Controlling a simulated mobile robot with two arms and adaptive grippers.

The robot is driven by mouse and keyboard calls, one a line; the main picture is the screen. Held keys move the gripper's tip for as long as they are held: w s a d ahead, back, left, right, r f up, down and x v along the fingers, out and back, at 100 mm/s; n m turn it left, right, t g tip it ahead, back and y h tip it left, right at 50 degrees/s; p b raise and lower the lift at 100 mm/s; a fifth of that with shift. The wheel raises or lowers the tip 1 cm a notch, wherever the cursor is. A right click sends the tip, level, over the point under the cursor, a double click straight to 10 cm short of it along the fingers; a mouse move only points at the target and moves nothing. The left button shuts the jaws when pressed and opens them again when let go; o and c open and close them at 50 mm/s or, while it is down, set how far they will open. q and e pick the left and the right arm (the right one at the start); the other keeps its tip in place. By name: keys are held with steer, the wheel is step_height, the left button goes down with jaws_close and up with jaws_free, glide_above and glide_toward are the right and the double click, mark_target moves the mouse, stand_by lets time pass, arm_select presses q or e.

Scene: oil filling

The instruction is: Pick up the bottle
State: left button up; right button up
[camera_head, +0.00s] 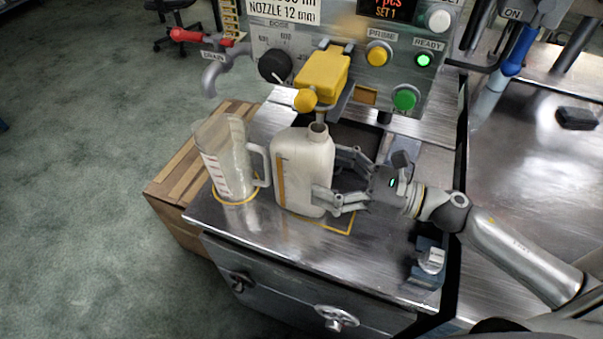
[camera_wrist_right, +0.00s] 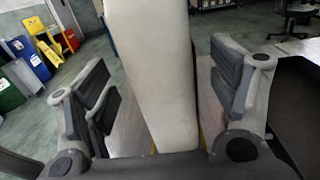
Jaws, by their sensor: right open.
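The white bottle (camera_head: 303,170) stands upright on the metal bench top under the filling machine, its open neck below the yellow nozzle guard. My right gripper (camera_head: 335,178) comes in from the right with its open fingers at the bottle's right side. In the right wrist view the bottle (camera_wrist_right: 155,75) stands between the two open fingers, with a gap showing on the right. My left gripper is not in view.
A clear measuring jug (camera_head: 228,160) stands close to the left of the bottle. The filling machine (camera_head: 345,60) with its yellow guard (camera_head: 322,72) rises behind. A small blue and silver clamp (camera_head: 430,262) sits at the bench's front right. A wooden crate (camera_head: 172,195) is at the left.

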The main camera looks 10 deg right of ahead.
mark_target(302, 166)
steer(key=shift+p+x, duration=1.15)
steer(key=shift+x, duration=1.1)
steer(key=shift+w+a, duration=0.3)
steer(key=shift+a, duration=0.15)
steer(key=c, duration=1.7)
steer(key=shift+r, duration=0.1)
jaws_close()
